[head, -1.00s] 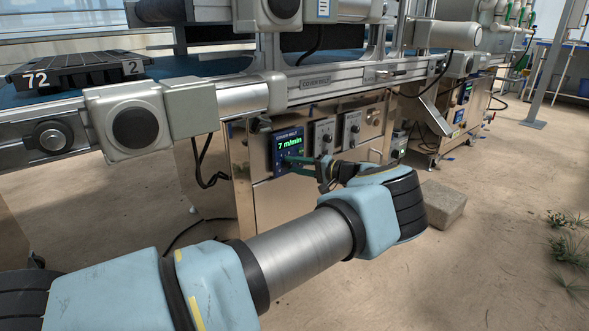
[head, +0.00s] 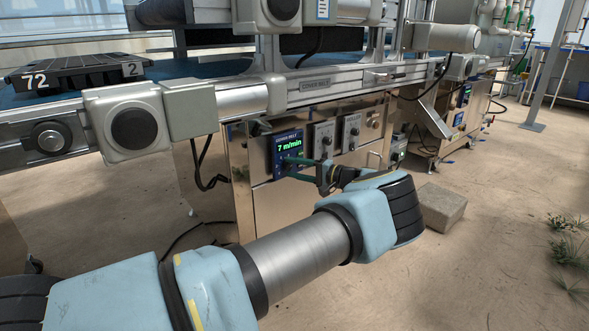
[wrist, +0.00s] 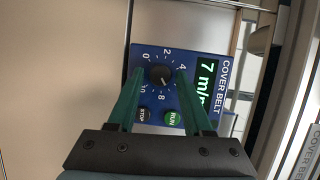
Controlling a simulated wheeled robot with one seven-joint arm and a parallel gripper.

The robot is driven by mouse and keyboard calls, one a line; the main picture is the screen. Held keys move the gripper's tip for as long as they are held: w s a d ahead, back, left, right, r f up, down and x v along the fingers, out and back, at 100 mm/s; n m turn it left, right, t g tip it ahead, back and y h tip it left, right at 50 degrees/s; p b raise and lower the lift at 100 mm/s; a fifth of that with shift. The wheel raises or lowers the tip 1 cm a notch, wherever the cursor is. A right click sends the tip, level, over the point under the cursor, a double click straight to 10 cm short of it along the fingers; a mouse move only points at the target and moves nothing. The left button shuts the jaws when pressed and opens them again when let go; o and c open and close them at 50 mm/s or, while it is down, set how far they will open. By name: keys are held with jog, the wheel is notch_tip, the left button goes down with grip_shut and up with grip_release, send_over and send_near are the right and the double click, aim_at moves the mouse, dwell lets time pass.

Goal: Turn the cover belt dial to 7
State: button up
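The cover belt panel is a blue box (head: 280,165) on the steel cabinet, and its lit green display (head: 290,146) reads 7 m/min. In the wrist view the black dial knob (wrist: 161,76) sits in a ring of numbers from 0 to 10. Its pointer mark is too small to read surely. My gripper (wrist: 159,77) is open, with one green finger on each side of the knob and a gap showing between each finger and the knob. The right finger hides the 6 and part of the display (wrist: 206,80). In the head view my gripper (head: 292,168) is at the panel.
A green RUN button (wrist: 172,117) and a STOP button (wrist: 143,114) lie close below the dial, between my fingers. Two grey dial boxes (head: 323,136) (head: 351,131) are mounted right of the panel. A conveyor rail (head: 340,92) runs above. A concrete block (head: 441,206) lies on the floor.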

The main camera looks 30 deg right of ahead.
jog(key=shift+o, duration=0.9)
jog(key=p+v, duration=0.1)
jog(key=v, duration=0.9)
jog(key=shift+s+d, duration=0.2)
jog(key=shift+s, duration=0.15)
